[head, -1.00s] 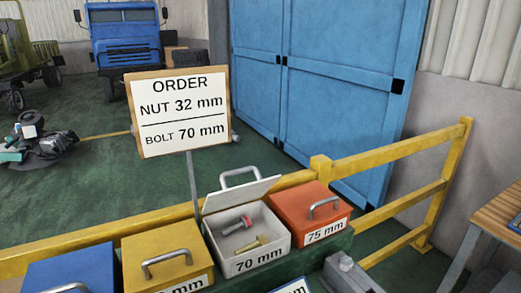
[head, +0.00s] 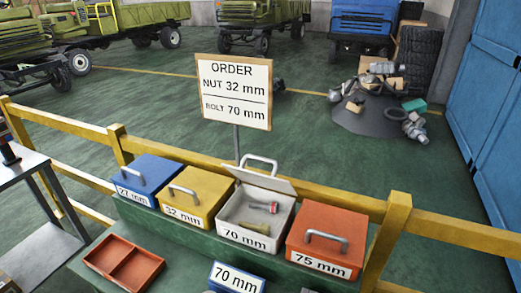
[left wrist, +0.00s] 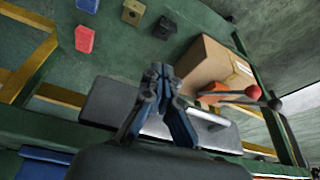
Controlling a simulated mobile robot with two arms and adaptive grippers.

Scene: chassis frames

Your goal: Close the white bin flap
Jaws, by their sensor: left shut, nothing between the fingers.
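The white bin (head: 246,236), labelled 70 mm, stands in the row on the green bench in the head view. Its flap (head: 258,178) is raised and tilted back, with a metal handle on it. Two bolts lie inside, a red-headed one (head: 270,207) and a yellowish one (head: 257,227). My left gripper (left wrist: 158,72) shows in the left wrist view, shut and empty. No gripper shows in the head view, so the left gripper's place relative to the white bin is unclear. My right gripper is in neither view.
The orange bin (head: 325,240) stands right of the white one, the yellow bin (head: 196,198) left. A yellow railing (head: 340,198) and order sign (head: 233,90) are behind. An orange tray (head: 122,262) lies in front. A cardboard box (left wrist: 212,68) is near the left gripper.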

